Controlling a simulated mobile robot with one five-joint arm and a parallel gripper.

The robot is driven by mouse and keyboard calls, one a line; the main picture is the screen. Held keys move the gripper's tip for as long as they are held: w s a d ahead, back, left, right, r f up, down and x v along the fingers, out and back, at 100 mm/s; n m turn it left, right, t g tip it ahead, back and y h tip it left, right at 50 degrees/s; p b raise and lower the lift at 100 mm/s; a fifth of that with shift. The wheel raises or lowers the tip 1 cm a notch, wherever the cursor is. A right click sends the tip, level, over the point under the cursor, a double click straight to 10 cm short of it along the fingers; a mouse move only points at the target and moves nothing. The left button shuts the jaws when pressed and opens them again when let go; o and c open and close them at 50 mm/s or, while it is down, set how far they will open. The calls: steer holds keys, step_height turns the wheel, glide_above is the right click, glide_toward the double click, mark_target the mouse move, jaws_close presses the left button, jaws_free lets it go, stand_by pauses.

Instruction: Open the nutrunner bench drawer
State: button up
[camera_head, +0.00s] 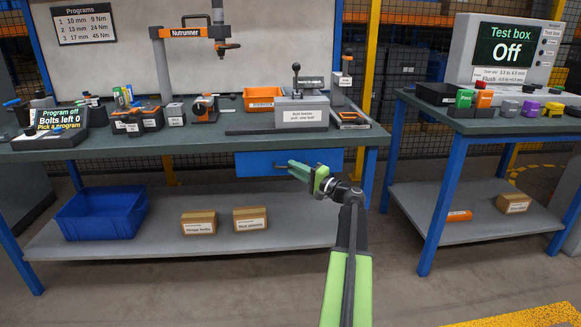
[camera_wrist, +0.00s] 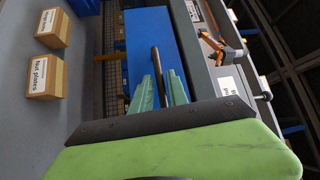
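The nutrunner bench drawer (camera_head: 262,163) has a blue front under the right part of the green bench top and looks closed. Its front (camera_wrist: 146,40) also fills the upper middle of the wrist view. A dark bar handle (camera_wrist: 156,60) runs along it. My gripper (camera_head: 300,170) is in front of the drawer's right part in the head view, hiding some of the front. In the wrist view my green gripper fingers (camera_wrist: 160,84) are apart, with the handle bar between them. A narrow gap seems to show beside the bar. Contact with it cannot be told.
The nutrunner bench (camera_head: 200,143) carries tools and an orange bin (camera_head: 262,99). Its lower shelf holds a blue crate (camera_head: 101,215) and two cartons (camera_head: 250,218). The test box bench (camera_head: 490,127) stands at the right. The floor in front is clear.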

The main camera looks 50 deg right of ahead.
steer(key=shift+w+a+r, duration=0.1)
steer(key=shift+w, duration=0.75)
jaws_close()
stand_by(0.8)
